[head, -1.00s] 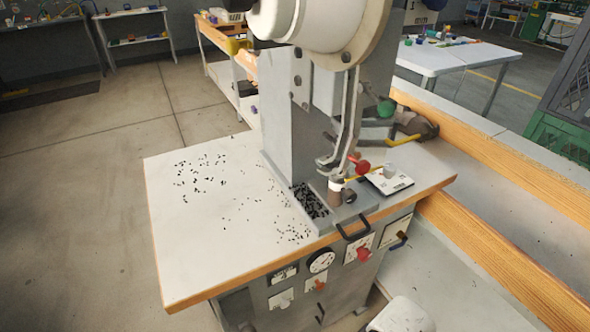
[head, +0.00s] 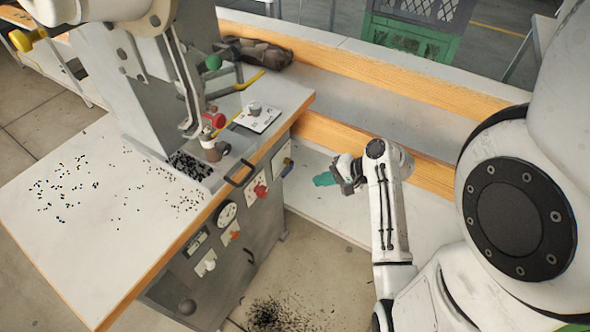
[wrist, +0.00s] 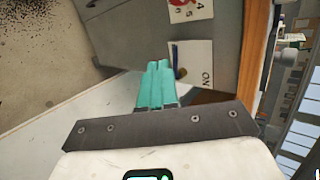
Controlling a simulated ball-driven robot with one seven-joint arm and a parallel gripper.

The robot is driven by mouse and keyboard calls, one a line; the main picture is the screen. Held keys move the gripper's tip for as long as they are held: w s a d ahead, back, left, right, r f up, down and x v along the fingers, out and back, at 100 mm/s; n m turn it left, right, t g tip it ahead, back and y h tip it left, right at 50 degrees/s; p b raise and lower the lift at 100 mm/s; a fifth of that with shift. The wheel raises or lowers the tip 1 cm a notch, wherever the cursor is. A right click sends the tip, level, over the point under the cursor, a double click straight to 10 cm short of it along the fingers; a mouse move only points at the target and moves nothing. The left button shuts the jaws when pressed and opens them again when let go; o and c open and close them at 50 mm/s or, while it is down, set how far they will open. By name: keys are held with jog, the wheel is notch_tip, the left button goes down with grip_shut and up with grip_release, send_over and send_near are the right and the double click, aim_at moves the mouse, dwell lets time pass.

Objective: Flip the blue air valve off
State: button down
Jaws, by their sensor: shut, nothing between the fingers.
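The blue air valve is a small blue lever (head: 287,167) on a white plate at the right end of the press cabinet's front. In the wrist view the lever (wrist: 176,57) lies beside a brass-coloured part, on a plate (wrist: 200,58) with the word ON near one end. My gripper (head: 323,179) has teal fingers and is shut and empty. It is right of the valve in the head view, apart from it. In the wrist view the shut fingertips (wrist: 158,66) appear just left of the lever and partly cover the plate's edge.
A red knob (head: 260,190) on its plate sits beside the valve, with a gauge (head: 227,214) further left. The wooden-edged tabletop (head: 70,240) overhangs the panel. A wooden rail (head: 340,142) runs behind my gripper.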

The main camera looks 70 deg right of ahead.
jog(key=w+d+f+m, duration=0.1)
jog(key=w+d+f, duration=0.1)
jog(key=w+f, duration=0.1)
jog(key=w+d+f+m+t+h, duration=0.1)
jog(key=w+d+f, duration=0.1)
jog(key=w, duration=0.4)
jog(key=shift+w+d+f, duration=0.2)
jog(key=shift+d+f, duration=0.05)
jog(key=shift+f, duration=0.25)
